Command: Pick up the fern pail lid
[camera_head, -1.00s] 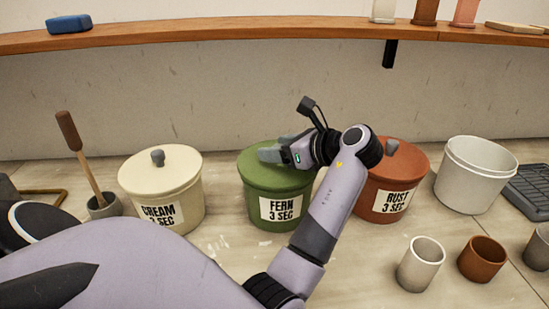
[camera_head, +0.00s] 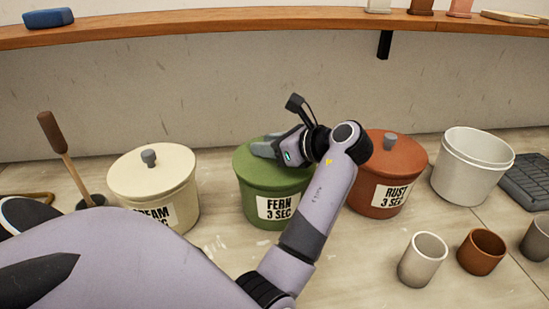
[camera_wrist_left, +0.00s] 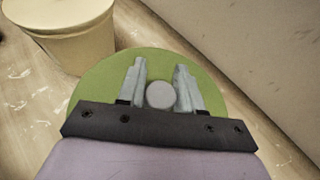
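The fern pail (camera_head: 275,190) is green, labelled "FERN 3 SEC", and stands upright on the table between the cream and rust pails. Its green lid (camera_head: 246,153) sits on top. In the wrist view the lid (camera_wrist_left: 100,82) fills the middle, with its round grey knob (camera_wrist_left: 160,95). My left gripper (camera_head: 264,146) is at the lid's top and hides the knob in the head view. In the wrist view the left gripper's fingers (camera_wrist_left: 160,68) stand on either side of the knob, with narrow gaps. My right gripper is out of view.
A lidded cream pail (camera_head: 150,185) stands to the left and a lidded rust pail (camera_head: 397,165) to the right. An empty white bucket (camera_head: 470,172), several small cups (camera_head: 423,260) and a dark tray (camera_head: 527,180) are further right. A wooden shelf (camera_head: 220,33) runs along the wall.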

